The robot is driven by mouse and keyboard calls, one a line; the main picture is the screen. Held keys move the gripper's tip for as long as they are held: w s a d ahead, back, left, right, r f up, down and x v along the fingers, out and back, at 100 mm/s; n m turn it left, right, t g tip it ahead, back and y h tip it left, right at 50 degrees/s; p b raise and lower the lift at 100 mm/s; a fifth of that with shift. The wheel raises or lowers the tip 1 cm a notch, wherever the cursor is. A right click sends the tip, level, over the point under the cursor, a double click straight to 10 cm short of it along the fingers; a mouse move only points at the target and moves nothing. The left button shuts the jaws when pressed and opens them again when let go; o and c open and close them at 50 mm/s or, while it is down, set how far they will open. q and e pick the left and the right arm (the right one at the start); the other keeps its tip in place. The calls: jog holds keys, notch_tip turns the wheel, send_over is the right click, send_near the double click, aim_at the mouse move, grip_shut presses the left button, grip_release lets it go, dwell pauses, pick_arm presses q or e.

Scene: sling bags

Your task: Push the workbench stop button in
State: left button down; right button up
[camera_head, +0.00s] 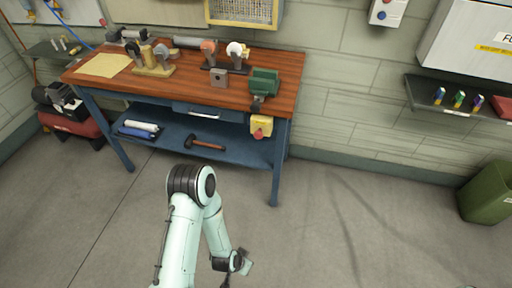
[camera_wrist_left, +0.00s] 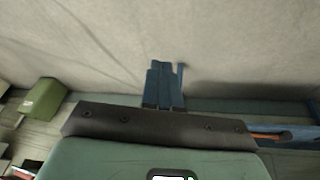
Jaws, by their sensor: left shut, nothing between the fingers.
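The stop button (camera_head: 258,135) is a red knob on a yellow box (camera_head: 262,122). The box hangs at the right front of the workbench (camera_head: 190,84), just under its wooden top. My left arm rises from the bottom middle and bends down at the elbow. My left gripper (camera_head: 232,272) hangs low over the floor, in front of the bench and well below the button, apart from it. In the left wrist view its blue fingers (camera_wrist_left: 163,85) are together with nothing between them. The button cannot be made out in that view. My right gripper is not in view.
A green vise (camera_head: 263,82) stands on the bench above the button box. A hammer (camera_head: 205,144) lies on the lower shelf. A blue front leg (camera_head: 277,165) stands near the box. A green bin (camera_head: 488,190) is at the right. The floor (camera_head: 350,220) between is clear.

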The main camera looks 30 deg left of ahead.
pick_arm(q)
jog(key=w+a+r+m+t+y+b, duration=0.25)
jog(key=w+a+r+m+t, duration=0.2)
jog(key=w, duration=0.45)
jog(key=w+a+r+m+t+y+b, duration=0.1)
jog(key=w+a+r+m+t+b, duration=0.35)
jog(key=w, duration=0.55)
jog(key=w+a+r+m+t+y+b, duration=0.2)
jog(key=w+r+m+t, duration=0.3)
jog(key=r, duration=0.6)
jog(key=shift+w+a+b, duration=0.4)
jog(key=shift+w+a, duration=0.1)
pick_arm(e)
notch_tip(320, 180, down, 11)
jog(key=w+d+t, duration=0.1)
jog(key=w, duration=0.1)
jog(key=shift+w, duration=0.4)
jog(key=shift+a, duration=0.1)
